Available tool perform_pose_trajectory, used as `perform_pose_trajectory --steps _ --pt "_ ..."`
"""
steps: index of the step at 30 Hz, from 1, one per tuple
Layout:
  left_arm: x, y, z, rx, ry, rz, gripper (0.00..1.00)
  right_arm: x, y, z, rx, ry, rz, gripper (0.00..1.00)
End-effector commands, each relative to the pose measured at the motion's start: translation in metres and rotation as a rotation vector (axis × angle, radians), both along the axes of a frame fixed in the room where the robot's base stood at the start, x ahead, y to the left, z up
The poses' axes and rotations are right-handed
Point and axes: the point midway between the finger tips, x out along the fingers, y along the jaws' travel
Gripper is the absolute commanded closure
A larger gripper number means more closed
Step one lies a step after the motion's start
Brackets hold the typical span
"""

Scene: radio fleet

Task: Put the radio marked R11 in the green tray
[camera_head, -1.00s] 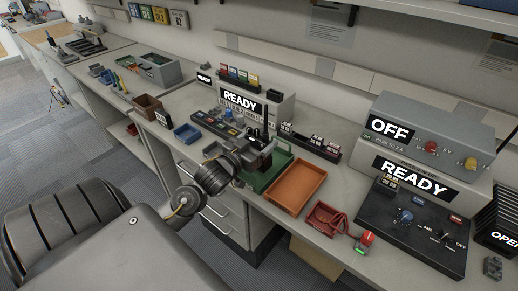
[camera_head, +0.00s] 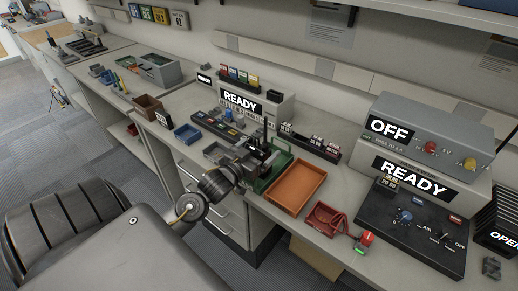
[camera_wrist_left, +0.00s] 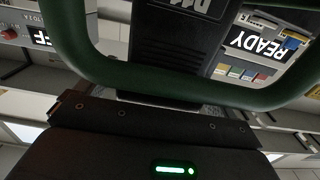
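A dark radio with an upright antenna (camera_head: 266,128) is at my left gripper (camera_head: 256,157), low over the green tray (camera_head: 263,184). In the left wrist view the black radio body (camera_wrist_left: 175,50) fills the middle, in front of the gripper's dark body. Its white marking is cut off at the top edge and cannot be read for certain. The gripper looks shut on the radio, with the fingertips mostly hidden. A dark green curved band, which looks like the tray's rim, crosses close to the wrist camera. Whether the radio touches the tray floor is hidden. My right gripper is out of view.
An orange tray (camera_head: 297,187) stands right beside the green tray. A blue bin (camera_head: 187,134) and brown box (camera_head: 148,107) are left. A black rack (camera_head: 318,146) and READY unit (camera_head: 250,103) stand behind.

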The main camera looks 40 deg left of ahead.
Motion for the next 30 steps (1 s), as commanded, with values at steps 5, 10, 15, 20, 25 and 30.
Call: perform_pose_trajectory --steps 5,10,15,20,25,30 --pt "0.000 0.000 0.000 0.000 0.000 0.000 0.06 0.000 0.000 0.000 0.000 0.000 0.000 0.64" --pt "-0.002 0.000 0.002 0.001 0.000 -0.001 0.06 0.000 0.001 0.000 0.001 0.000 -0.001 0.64" --pt "-0.027 -0.001 0.000 0.001 0.002 0.000 0.06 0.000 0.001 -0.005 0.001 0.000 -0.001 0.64" --pt "-0.063 -0.002 -0.001 0.001 0.004 -0.001 0.06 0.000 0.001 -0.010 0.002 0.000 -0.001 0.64" --pt "-0.095 -0.002 0.000 0.000 0.003 -0.001 0.06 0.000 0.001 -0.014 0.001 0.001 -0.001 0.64" --pt "-0.114 -0.002 0.001 0.000 0.001 0.000 0.06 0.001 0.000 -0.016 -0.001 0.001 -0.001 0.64"
